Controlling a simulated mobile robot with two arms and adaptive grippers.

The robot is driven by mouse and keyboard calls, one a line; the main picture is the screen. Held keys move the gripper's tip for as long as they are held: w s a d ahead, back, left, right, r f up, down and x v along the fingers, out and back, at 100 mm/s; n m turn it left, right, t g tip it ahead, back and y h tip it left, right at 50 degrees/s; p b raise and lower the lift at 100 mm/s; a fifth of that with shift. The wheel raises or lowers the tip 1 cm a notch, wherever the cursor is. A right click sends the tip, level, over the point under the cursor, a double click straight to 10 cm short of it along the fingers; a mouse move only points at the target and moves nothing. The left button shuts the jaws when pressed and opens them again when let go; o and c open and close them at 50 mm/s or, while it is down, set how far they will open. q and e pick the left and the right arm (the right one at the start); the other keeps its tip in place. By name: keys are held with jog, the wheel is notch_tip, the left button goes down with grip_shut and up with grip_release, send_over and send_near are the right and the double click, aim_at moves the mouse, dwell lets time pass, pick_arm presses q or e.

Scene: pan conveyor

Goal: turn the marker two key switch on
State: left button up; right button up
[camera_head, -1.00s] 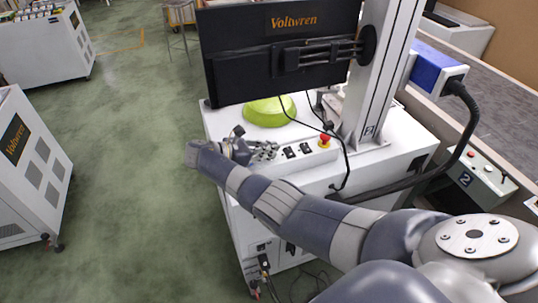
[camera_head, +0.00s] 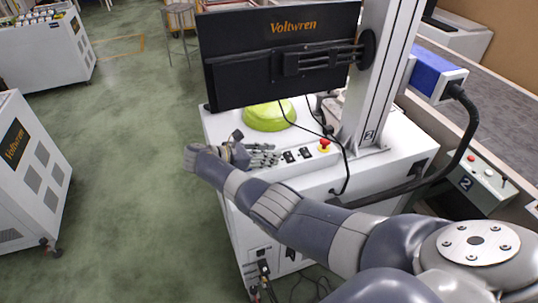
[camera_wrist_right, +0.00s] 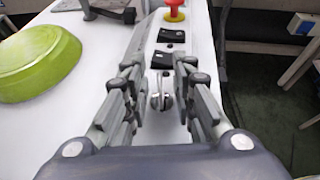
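The silver key switch (camera_wrist_right: 160,97) sits on the white console ledge, low centre between my fingers in the right wrist view. My right gripper (camera_wrist_right: 160,88) is open, with one finger on each side of the switch and a visible gap between them. Whether either finger touches the key is unclear. In the head view, my right gripper (camera_head: 263,154) reaches over the left end of the console's control row; the key switch cannot be made out there. My left gripper is not in view.
Two black rocker switches (camera_head: 297,154) and a red emergency button (camera_head: 324,144) line up right of the gripper. A green round pan (camera_head: 268,117) lies behind it. A black monitor (camera_head: 280,75) overhangs the console. Cables hang near the column.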

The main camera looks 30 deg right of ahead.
jog(key=v, duration=1.1)
jog(key=shift+a, duration=0.4)
